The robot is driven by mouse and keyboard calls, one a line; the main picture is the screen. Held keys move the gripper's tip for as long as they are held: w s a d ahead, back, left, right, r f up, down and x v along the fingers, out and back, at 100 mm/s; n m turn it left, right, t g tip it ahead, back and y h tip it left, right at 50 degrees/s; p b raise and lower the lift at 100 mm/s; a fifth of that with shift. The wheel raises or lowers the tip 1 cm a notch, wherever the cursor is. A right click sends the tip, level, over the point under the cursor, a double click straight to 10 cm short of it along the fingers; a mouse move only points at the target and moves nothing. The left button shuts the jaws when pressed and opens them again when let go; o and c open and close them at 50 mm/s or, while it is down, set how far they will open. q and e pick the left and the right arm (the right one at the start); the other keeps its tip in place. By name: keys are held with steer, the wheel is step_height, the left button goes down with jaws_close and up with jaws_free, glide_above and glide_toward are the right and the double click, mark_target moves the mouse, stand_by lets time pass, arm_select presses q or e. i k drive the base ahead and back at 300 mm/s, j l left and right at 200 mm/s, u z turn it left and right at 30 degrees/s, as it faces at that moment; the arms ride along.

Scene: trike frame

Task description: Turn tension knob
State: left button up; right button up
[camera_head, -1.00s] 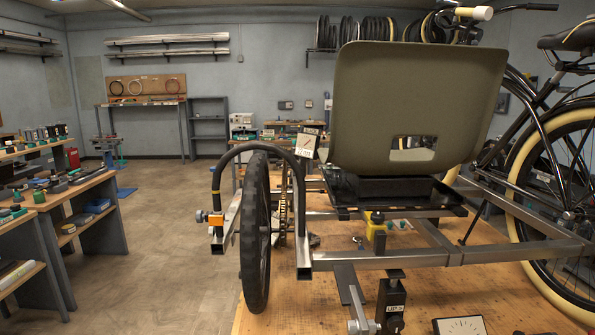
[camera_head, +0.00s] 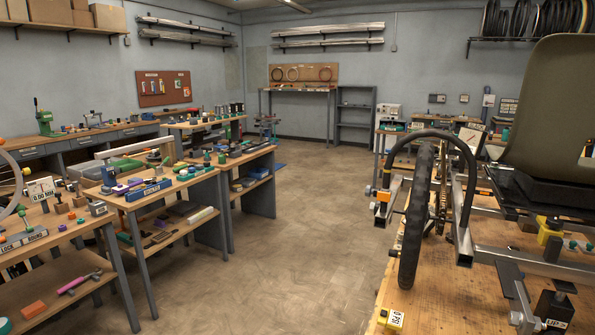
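I cannot make out a part that is clearly the tension knob. The trike frame (camera_head: 515,259) stands on a wooden bench at right, with a black wheel (camera_head: 415,215) under a curved black fender. An orange fitting (camera_head: 384,196) sits at the left end of the frame beside this wheel. A yellow block (camera_head: 549,230) is on the frame below the seat (camera_head: 550,120). A black block with a label (camera_head: 553,310) and a grey clamp-like part stand at the bottom right. Neither of my grippers is in view.
The floor (camera_head: 280,240) between the benches is clear.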

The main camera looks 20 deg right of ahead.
mark_target(456, 162)
steer(key=i+u, duration=0.4)
steer(key=i, duration=1.05)
steer(key=i+z, duration=0.4)
steer(key=i, duration=0.15)
steer(key=i+j+z, duration=0.1)
steer(key=i+z, duration=0.35)
steer(key=i+l+z, duration=0.15)
steer(key=i+z, duration=0.35)
steer(key=i, duration=0.25)
steer(key=i+j+z, duration=0.15)
steer(key=i+z, duration=0.35)
steer(key=i, duration=0.2)
steer(key=i+z, duration=0.25)
steer(key=i, duration=0.25)
steer(key=i+z, duration=0.25)
steer(key=i, duration=0.2)
steer(key=i+j+z, duration=0.25)
steer(key=i, duration=0.25)
steer(key=i+j+z, duration=0.25)
steer(key=i, duration=0.2)
